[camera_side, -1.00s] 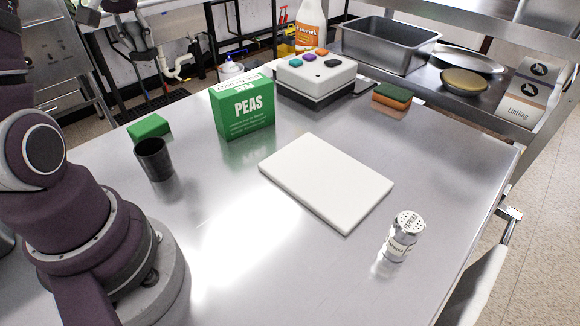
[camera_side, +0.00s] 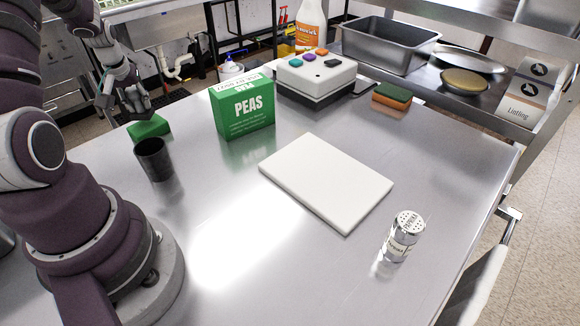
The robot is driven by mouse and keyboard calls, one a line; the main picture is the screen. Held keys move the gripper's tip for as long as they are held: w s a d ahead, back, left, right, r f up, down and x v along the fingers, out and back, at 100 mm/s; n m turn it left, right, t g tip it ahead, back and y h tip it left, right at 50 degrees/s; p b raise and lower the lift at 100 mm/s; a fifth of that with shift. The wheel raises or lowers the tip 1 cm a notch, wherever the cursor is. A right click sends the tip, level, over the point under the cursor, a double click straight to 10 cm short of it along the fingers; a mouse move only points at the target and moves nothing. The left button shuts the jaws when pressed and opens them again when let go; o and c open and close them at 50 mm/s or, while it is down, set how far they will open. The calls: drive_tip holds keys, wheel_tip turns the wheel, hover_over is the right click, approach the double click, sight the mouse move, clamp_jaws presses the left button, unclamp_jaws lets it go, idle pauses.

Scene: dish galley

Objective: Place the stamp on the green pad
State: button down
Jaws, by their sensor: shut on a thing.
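The green pad (camera_side: 150,128) is a small bright green block at the table's left back, behind the dark cup. My gripper (camera_side: 138,112) is just above the pad's far side, pointing down. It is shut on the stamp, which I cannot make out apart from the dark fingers. I cannot tell whether the stamp touches the pad.
A dark cup (camera_side: 154,160) stands close in front of the pad, and a green PEAS box (camera_side: 243,105) stands to its right. A white board (camera_side: 325,182), a shaker (camera_side: 401,236), a button box (camera_side: 315,80) and a sponge (camera_side: 391,96) are farther right.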

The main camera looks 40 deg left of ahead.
drive_tip(key=shift+f, duration=0.8)
drive_tip(key=shift+f, duration=0.1)
drive_tip(key=c, duration=0.8)
unclamp_jaws()
drive_tip(key=v, duration=1.2)
drive_tip(key=w+d+r+m+t+h, duration=0.1)
drive_tip(key=w+d+r+m+t, duration=0.2)
drive_tip(key=d, duration=0.7)
drive_tip(key=w+d+r+m+h, duration=0.1)
drive_tip(key=d+r+m, duration=0.3)
drive_tip(key=d, duration=0.5)
drive_tip(key=s+d+m, duration=0.1)
drive_tip(key=d+m, duration=0.1)
drive_tip(key=s+d+f+m+h, duration=0.1)
drive_tip(key=d+m, duration=0.1)
drive_tip(key=d, duration=0.1)
drive_tip(key=s+d+m+h, duration=0.1)
drive_tip(key=d, duration=0.2)
drive_tip(key=shift+s+f+m+t, duration=0.3)
drive_tip(key=shift+f+m, duration=0.05)
drive_tip(key=shift+m, duration=0.05)
